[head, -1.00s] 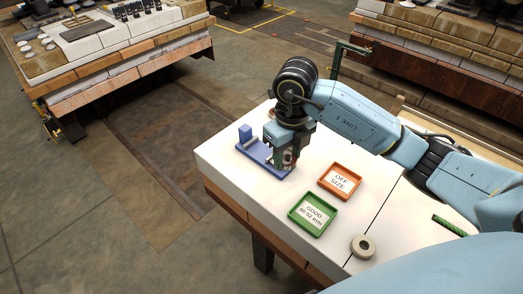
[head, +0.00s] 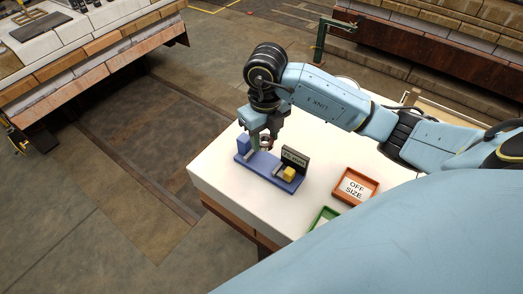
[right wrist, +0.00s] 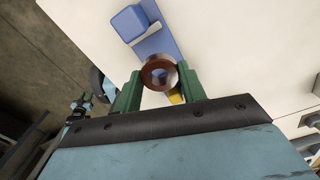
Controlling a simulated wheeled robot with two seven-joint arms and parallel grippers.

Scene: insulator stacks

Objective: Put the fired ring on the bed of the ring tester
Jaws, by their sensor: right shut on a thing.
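The fired ring is brown and glossy with a round hole (right wrist: 159,73). My right gripper (right wrist: 158,86) is shut on it, with one green fingertip on each side. In the head view the ring (head: 266,142) and the right gripper (head: 261,138) are above the blue ring tester (head: 262,165), between its blue block (head: 243,145) and its dark display (head: 294,158). A yellow block (head: 289,174) sits near the display. In the right wrist view the tester's blue bed (right wrist: 160,38) lies behind the ring. The ring looks held above the bed. My left gripper is not in view.
The orange OFF SIZE tray (head: 373,193) and a partly covered green tray (head: 314,222) stand on the white table (head: 222,178), to the right of the tester. My light blue body covers the lower right. Another table (head: 90,50) stands at the upper left.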

